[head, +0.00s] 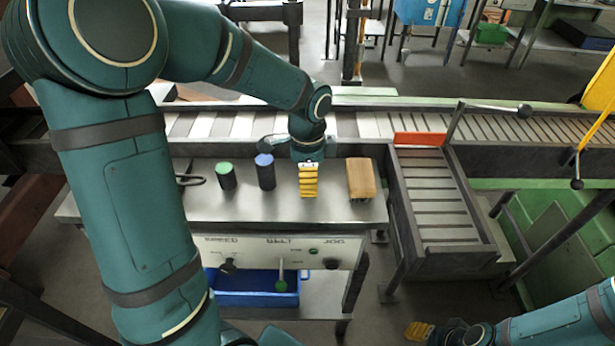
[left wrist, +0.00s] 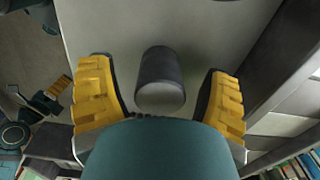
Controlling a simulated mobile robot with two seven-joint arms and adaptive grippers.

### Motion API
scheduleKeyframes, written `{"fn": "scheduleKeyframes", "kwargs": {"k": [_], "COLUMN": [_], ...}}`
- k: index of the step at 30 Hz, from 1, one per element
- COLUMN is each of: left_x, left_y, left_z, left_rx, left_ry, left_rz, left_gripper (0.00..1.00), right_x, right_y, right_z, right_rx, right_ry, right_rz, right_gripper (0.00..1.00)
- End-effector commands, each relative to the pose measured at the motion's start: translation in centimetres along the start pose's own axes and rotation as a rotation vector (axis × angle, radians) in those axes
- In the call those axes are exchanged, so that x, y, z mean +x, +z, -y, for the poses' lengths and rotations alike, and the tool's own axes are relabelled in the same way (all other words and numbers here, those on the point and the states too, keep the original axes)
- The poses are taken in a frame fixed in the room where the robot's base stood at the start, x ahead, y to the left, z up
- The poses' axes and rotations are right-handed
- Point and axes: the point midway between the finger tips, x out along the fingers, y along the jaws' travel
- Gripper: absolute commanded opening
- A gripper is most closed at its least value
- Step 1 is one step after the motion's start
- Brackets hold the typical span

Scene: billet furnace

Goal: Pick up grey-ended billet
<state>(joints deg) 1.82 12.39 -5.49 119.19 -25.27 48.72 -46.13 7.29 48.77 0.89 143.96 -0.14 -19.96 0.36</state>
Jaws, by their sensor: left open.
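The grey-ended billet (left wrist: 162,78) is a dark cylinder with a lighter grey end. In the left wrist view it lies between the two yellow fingers of my left gripper (left wrist: 160,105), with a gap on each side. In the head view my left gripper (head: 308,180) is over the steel bench (head: 335,208) and hides this billet. My left gripper is open. A green-ended billet (head: 226,178) and a blue-ended billet (head: 265,173) stand upright to its left. My right gripper (head: 420,331) is low at the bottom right, away from the bench; its opening is unclear.
A tan block (head: 361,179) stands on the bench, right of my left gripper. A slatted conveyor (head: 225,125) runs behind the bench. A slatted side chute (head: 430,190) lies to the right, with a red-orange bar (head: 420,139) at its top. A blue bin (head: 250,290) sits below.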

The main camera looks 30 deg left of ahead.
Motion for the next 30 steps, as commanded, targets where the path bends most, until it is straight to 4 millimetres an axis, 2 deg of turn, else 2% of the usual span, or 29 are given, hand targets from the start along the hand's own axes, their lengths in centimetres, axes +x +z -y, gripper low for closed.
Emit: {"fn": "scheduleKeyframes", "kwargs": {"k": [2,6,9,17,20,30], "left_x": [0.0,-0.1,-0.1,-0.2,-0.8,-6.8], "left_y": [0.0,0.0,0.0,0.0,0.0,-0.1], "left_z": [0.0,0.0,0.0,0.0,0.1,0.1], "left_rx": [0.0,0.0,0.0,0.0,0.0,0.0], "left_ry": [0.0,0.0,0.0,-0.001,-0.002,-0.005], "left_rz": [0.0,0.0,0.0,-0.001,-0.001,-0.003], "left_gripper": [0.78,0.29,0.0,0.0,0.0,0.0], "right_x": [0.0,0.0,0.0,0.0,-0.2,-1.6], "right_y": [0.0,0.0,0.0,0.0,-0.1,-0.6], "right_z": [0.0,0.0,0.0,0.0,0.1,0.6], "right_rx": [0.0,0.0,0.0,0.0,0.0,0.004], "right_ry": [0.0,0.0,0.0,0.0,0.0,0.001], "right_rz": [0.0,0.0,0.0,0.0,-0.001,-0.014], "right_gripper": [0.47,0.47,0.47,0.47,0.47,0.47]}}
